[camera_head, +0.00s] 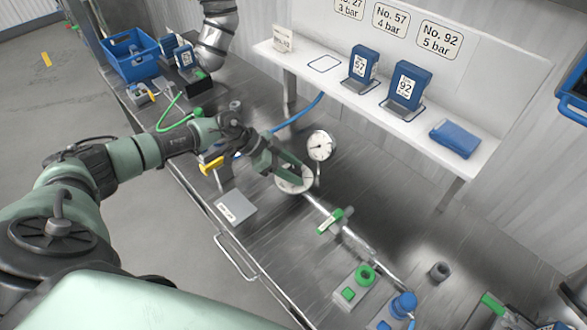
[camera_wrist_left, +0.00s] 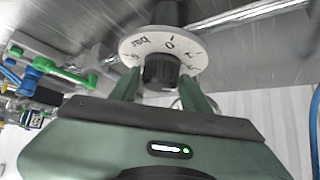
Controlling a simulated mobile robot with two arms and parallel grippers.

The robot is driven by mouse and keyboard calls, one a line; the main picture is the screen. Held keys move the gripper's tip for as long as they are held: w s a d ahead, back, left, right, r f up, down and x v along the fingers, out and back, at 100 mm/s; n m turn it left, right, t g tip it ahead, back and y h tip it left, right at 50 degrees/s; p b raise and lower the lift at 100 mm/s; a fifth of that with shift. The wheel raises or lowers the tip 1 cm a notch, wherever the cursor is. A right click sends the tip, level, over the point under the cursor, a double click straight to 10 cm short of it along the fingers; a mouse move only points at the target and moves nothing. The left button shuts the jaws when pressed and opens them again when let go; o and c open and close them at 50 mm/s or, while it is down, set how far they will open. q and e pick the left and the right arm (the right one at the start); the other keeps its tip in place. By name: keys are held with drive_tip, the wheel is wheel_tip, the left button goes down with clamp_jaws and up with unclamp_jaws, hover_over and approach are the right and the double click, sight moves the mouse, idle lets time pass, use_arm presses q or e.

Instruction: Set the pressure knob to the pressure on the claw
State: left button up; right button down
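The black pressure knob (camera_wrist_left: 160,72) sits in front of a white dial ring (camera_wrist_left: 190,45) marked "bar" and numbers, with 0 and 1 near the top in the left wrist view. In the head view the dial (camera_head: 296,186) is partly hidden behind my left gripper (camera_head: 288,172). The gripper's fingers (camera_wrist_left: 158,82) stand on either side of the knob, with narrow gaps apparently showing, so it looks open around it. A round white gauge (camera_head: 320,145) stands just beyond; its reading is too small. I cannot identify a claw carrying a pressure marking.
A shelf (camera_head: 437,112) holds blue labelled cases 57 (camera_head: 363,62) and 92 (camera_head: 408,84) under bar signs. A pipe with a green-handled valve (camera_head: 331,221) runs toward the front right. A grey plate (camera_head: 235,207) lies at the bench edge. A blue crate (camera_head: 133,58) stands far left.

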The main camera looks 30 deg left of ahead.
use_arm(q)
clamp_jaws()
drive_tip(key=shift+w+f+m+g+h+b, duration=0.15)
drive_tip(key=shift+m+g+h+b, duration=0.15)
drive_tip(key=shift+m+g+b, duration=0.45)
drive_tip(key=m+g+b, duration=0.3)
drive_tip(key=m+b, duration=0.1)
drive_tip(key=b, duration=0.1)
drive_tip(key=m+g+b, duration=0.3)
drive_tip(key=m+b, duration=0.1)
drive_tip(key=b, duration=0.2)
drive_tip(key=shift+m, duration=0.25)
drive_tip(key=shift+r+m+g+b, duration=0.2)
drive_tip(key=shift+m+g+b, duration=0.6)
drive_tip(key=shift+b, duration=0.5)
drive_tip(key=shift+o, duration=2.4)
unclamp_jaws()
